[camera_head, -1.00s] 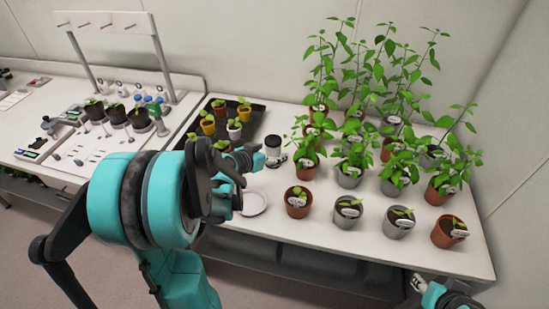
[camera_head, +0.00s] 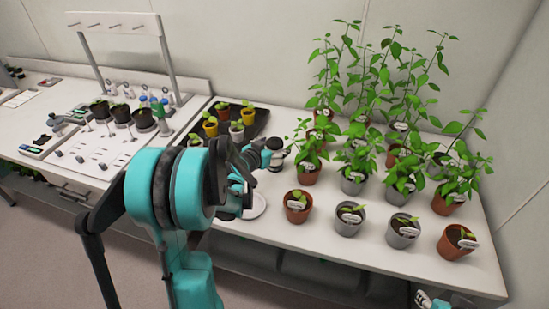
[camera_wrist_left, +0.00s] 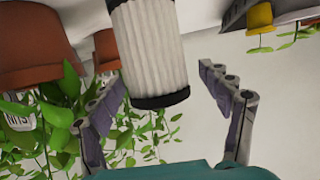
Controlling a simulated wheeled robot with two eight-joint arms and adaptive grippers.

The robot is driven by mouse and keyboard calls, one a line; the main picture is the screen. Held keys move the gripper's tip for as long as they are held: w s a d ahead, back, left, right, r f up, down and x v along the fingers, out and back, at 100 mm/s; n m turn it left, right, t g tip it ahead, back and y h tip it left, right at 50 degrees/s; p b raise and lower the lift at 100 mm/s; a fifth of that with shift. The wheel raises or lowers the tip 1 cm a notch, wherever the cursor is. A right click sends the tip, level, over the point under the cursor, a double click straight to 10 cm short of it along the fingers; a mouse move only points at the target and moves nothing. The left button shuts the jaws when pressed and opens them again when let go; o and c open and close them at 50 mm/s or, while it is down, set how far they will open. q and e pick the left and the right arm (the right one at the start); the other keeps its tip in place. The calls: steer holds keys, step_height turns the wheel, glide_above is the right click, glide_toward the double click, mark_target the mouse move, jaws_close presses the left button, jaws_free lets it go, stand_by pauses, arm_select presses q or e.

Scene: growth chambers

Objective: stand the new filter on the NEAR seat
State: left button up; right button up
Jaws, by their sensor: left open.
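The filter (camera_wrist_left: 152,50), a white pleated cylinder with black ends, shows large in the left wrist view. In the head view it stands on the right-hand bench, its dark top (camera_head: 274,144) beside my left gripper (camera_head: 259,152). In the left wrist view the left gripper's fingers (camera_wrist_left: 163,80) are apart, one on each side of the filter's line; I cannot tell whether they touch it. My right gripper (camera_head: 424,299) is only partly in view at the bottom edge. I cannot make out a near seat; my left arm covers part of the bench.
A white saucer (camera_head: 257,205) lies just in front of the gripper. Potted seedlings and tall plants (camera_head: 297,205) crowd the bench to the right. A black tray (camera_head: 259,122) of small pots stands behind. A white stand (camera_head: 122,26) with dark pots is at left.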

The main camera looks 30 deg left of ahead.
arm_select(q)
steer(key=shift+r, duration=0.1)
steer(key=c, duration=1.5)
